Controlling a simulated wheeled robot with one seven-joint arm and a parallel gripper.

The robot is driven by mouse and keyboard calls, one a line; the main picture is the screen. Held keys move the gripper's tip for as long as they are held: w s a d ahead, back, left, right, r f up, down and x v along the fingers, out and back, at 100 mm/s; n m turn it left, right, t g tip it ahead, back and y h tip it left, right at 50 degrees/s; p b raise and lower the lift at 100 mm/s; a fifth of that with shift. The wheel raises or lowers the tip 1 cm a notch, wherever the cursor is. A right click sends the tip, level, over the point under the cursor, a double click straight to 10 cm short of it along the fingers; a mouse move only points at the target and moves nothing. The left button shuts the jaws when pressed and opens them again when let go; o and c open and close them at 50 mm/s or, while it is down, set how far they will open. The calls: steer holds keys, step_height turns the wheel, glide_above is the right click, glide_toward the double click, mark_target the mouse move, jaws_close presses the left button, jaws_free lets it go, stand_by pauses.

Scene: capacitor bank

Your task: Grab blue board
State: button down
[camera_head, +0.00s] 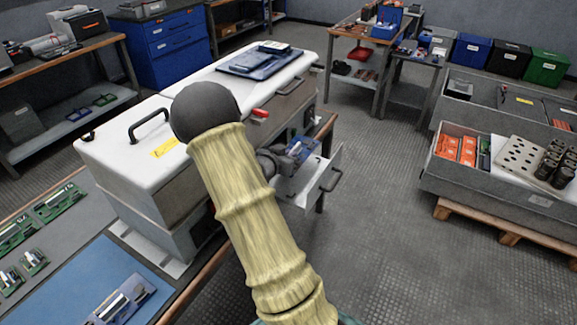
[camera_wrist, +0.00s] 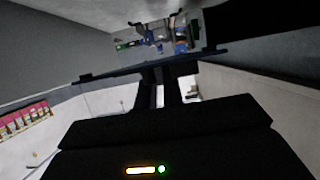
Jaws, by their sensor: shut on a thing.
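My gripper (camera_head: 294,153) is in front of the white cabinet, above its open drawer (camera_head: 318,182). A small blue board (camera_head: 304,146) shows at the fingertips, partly hidden by the gripper and my arm. In the wrist view my two fingers (camera_wrist: 167,88) are close together on a thin dark plate, the board seen nearly edge-on (camera_wrist: 120,72). The gripper is shut on this board. Another blue board with a silver capacitor (camera_head: 122,300) lies on the blue mat at the lower left.
The white cabinet (camera_head: 205,90) has a black handle, a red part and a dark blue panel (camera_head: 258,62) on top. Green boards (camera_head: 45,205) lie on the left bench. A grey crate (camera_head: 480,190) stands on a pallet at right. The floor between (camera_head: 375,220) is clear.

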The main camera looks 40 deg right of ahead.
steer(key=shift+r, duration=1.15)
